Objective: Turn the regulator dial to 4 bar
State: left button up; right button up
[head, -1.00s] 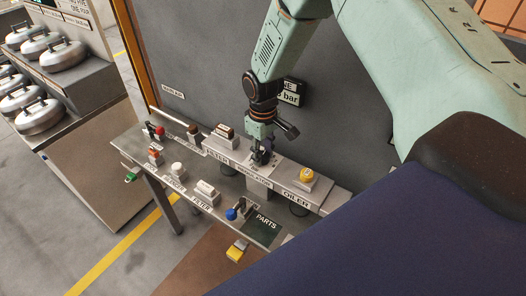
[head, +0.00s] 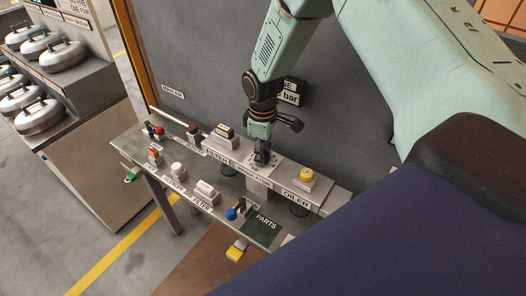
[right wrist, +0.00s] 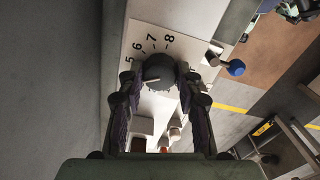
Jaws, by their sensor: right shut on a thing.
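The regulator dial (right wrist: 159,68) is a dark round knob on a pale plate with a printed scale; 5, 6, 7 and 8 show in the right wrist view. A pale pointer line on the dial points left, below the 5; the number it meets is hidden or cannot be read. My right gripper (head: 262,156) points down at the regulator plate (head: 258,178) in the head view, with its fingers closed on both sides of the dial. The dial is mostly hidden by the gripper in the head view. My left gripper is not in view.
A yellow-topped part (head: 306,175) on the oiler block sits right of the regulator. A blue knob (head: 231,214) and a dark parts mat (head: 263,228) lie in front. A red knob (head: 159,130) is at the left end. A grey panel (head: 200,60) rises behind the bench.

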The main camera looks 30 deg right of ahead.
jog(key=o, duration=1.1)
jog(key=shift+o, duration=0.2)
jog(key=shift+r, duration=0.1)
notch_tip(320, 180, up, 12)
dwell(0.3)
